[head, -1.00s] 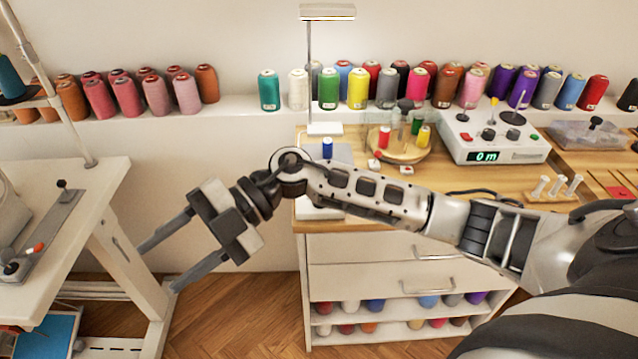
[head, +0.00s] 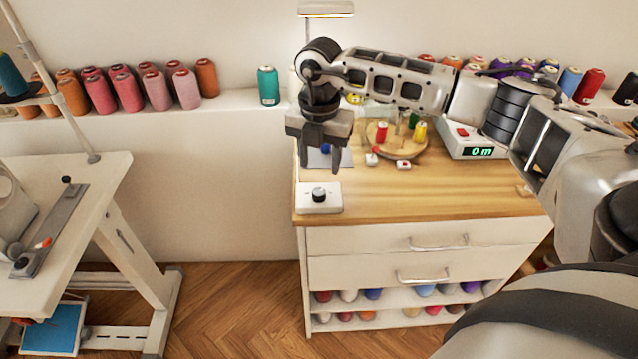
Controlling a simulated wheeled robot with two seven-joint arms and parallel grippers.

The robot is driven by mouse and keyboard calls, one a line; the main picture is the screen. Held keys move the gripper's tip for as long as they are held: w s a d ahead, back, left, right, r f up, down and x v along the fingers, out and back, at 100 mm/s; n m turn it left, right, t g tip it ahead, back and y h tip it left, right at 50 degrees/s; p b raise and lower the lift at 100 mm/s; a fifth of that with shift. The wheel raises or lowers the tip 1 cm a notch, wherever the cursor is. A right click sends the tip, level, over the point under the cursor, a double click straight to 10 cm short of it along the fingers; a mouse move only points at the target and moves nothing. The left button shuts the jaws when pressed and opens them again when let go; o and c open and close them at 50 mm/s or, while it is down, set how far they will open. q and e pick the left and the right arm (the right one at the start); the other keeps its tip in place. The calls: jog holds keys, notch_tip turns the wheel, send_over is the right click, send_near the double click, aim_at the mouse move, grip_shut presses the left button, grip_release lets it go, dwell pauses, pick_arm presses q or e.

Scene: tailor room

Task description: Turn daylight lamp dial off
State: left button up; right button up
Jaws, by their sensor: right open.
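The daylight lamp (head: 326,9) is at the top of the view, a flat white head with a warm bright strip along its lower edge. Its pole is mostly hidden behind my right arm. A black round dial (head: 319,195) sits on a small white control box (head: 308,205) at the table's front left corner. My right gripper (head: 321,166) points down with fingers apart, above and apart from the dial, holding nothing that I can see. My left gripper is not in view.
The wooden tabletop (head: 430,192) is clear right of the control box. A round thread stand (head: 403,147) and a counter reading 0 m (head: 481,151) stand behind it. Thread cones line the back shelf. A white sewing table (head: 84,235) stands at left.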

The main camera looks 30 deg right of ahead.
aim_at(319, 191)
notch_tip(319, 191, down, 8)
jog(key=shift+f+p, duration=0.1)
jog(key=shift+p, duration=0.2)
jog(key=shift+c, duration=0.3)
jog(key=c, duration=0.9)
